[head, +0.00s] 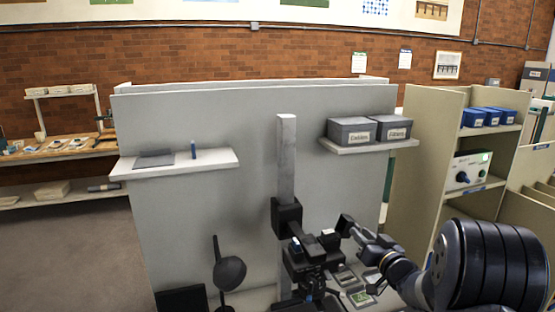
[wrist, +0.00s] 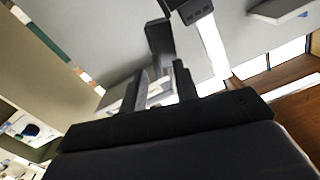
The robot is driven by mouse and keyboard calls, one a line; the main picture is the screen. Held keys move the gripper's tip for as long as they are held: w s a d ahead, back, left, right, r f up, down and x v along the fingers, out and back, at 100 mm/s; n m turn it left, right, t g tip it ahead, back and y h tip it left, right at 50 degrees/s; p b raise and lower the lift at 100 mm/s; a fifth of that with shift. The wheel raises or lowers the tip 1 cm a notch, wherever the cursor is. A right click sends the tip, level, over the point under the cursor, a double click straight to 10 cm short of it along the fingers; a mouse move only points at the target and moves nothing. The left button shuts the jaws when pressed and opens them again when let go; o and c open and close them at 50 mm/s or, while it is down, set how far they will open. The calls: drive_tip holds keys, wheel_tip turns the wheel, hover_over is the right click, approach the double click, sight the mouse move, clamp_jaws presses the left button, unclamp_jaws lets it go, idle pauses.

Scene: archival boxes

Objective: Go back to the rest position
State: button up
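My gripper (head: 346,226) is in the lower middle of the head view, at the end of my arm, which reaches in from the right. It is close to a dark device on a grey upright post (head: 286,160); I cannot tell whether they touch. In the wrist view my gripper (wrist: 162,84) shows two dark fingers standing apart, with nothing visibly held between them. Beyond the fingers are dark blocks (wrist: 188,8) and the pale post (wrist: 212,45).
Two grey lidded boxes (head: 352,132) stand on the right wall shelf (head: 370,147). The left shelf (head: 215,160) holds a flat grey piece and a small blue object (head: 193,149). At right, a beige shelf unit (head: 428,140) holds blue boxes (head: 487,116) and a control box (head: 468,170).

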drive_tip(key=shift+w+a, duration=0.3)
drive_tip(key=shift+w, duration=0.35)
drive_tip(key=shift+s+a+r+n+b, duration=0.2)
drive_tip(key=shift+n+b, duration=0.25)
drive_tip(key=shift+n, duration=0.45)
drive_tip(key=shift+d, duration=0.1)
